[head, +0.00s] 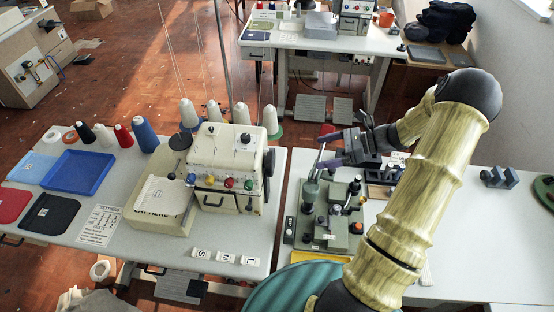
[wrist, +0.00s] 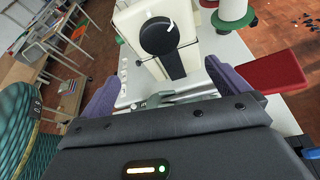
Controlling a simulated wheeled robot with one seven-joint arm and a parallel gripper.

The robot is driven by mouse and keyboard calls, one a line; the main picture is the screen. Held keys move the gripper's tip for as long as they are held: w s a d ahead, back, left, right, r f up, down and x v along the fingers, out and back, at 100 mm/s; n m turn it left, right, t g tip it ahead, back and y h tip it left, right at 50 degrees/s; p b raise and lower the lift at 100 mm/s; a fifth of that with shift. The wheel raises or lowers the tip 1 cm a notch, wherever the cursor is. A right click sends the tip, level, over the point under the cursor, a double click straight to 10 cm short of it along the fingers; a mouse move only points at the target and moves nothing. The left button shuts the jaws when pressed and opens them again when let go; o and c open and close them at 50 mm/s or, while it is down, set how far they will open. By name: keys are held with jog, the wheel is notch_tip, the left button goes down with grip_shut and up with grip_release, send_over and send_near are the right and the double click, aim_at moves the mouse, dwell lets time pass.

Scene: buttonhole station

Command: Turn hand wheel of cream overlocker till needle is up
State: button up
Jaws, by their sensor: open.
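The cream overlocker (head: 228,155) stands on the left table, with coloured dials on its front. Its dark hand wheel (head: 268,161) is on its right side. In the wrist view the hand wheel (wrist: 159,36) is a round black disc with a white mark near its upper right, on the cream end face. My gripper (head: 328,150) is to the right of the wheel, apart from it. In the wrist view its purple fingers are spread and empty (wrist: 165,88), with the wheel beyond and between them. The needle cannot be made out in either view.
A green machine (head: 337,230) with levers and knobs stands on the right table, below my gripper. Thread cones (head: 241,118) stand behind the overlocker. A blue tray (head: 75,172) and label blocks (head: 226,257) share the left table. A gap separates the tables.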

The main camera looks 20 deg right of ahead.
jog(key=p, duration=0.4)
send_near(269, 162)
jog(key=w+a+f, duration=0.5)
jog(key=a+f, duration=0.1)
jog(key=shift+d+f, duration=0.15)
jog(key=shift+f, duration=0.1)
jog(key=shift+d, duration=0.1)
jog(key=c, duration=0.9)
